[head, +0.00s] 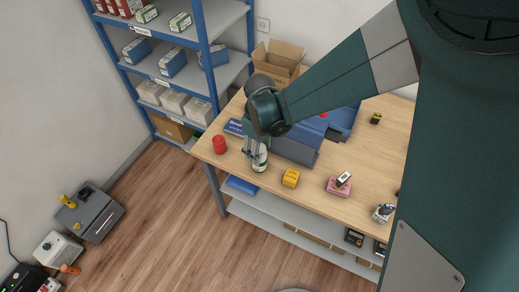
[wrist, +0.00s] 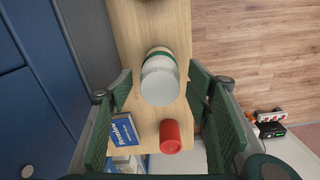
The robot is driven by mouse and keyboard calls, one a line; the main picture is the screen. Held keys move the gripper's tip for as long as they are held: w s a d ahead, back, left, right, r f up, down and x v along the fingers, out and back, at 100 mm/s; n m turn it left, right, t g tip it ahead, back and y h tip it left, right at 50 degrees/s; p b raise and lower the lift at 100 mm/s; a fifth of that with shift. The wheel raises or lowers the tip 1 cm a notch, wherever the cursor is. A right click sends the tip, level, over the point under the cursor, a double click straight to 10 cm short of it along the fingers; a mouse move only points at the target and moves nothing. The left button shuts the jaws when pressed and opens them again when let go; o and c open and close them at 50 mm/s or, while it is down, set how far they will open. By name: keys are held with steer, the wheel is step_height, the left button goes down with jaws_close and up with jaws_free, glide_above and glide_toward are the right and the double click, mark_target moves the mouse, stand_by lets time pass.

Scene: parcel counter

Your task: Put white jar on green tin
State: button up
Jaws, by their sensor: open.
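A white jar (head: 259,160) stands upright near the counter's front edge, its top partly hidden by my gripper (head: 256,147). In the wrist view the white jar (wrist: 160,85) lies between my two open fingers (wrist: 163,118), with gaps visible on both sides. A green band and a pale rim show just beyond its white part. I cannot tell whether this green is the green tin under the jar or part of the jar itself. No separate green tin is clear elsewhere on the counter.
A red can (head: 219,145) and a blue box (wrist: 123,130) stand close by. A blue-grey bin (head: 295,151) is behind. Shelving (head: 205,80) stands at back left.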

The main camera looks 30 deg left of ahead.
mark_target(261, 148)
step_height(261, 148, up, 12)
stand_by(0.8)
stand_by(0.6)
steer(key=shift+r, duration=0.1)
steer(key=w+d+r+m+t, duration=0.15)
steer(key=d+r, duration=0.25)
steer(key=d, duration=0.4)
steer(key=w+d+r+m+y, duration=0.1)
steer(key=d+r+m, duration=0.2)
steer(key=d, duration=0.5)
steer(key=w+d+r+m+t, duration=0.1)
steer(key=d+r+m, duration=0.25)
steer(key=d, duration=0.45)
steer(key=s+d+r+m+t, duration=0.1)
steer(key=s+d+m, duration=0.1)
steer(key=d, duration=0.6)
steer(key=s+d+r+m+t, duration=0.1)
steer(key=s+d+m+t, duration=0.1)
steer(key=d, duration=0.6)
steer(key=s+d+r+m+t+h, duration=0.1)
steer(key=s+d+m, duration=0.3)
steer(key=d, duration=0.5)
steer(key=shift+s+t, duration=0.35)
steer(key=shift+s, duration=0.5)
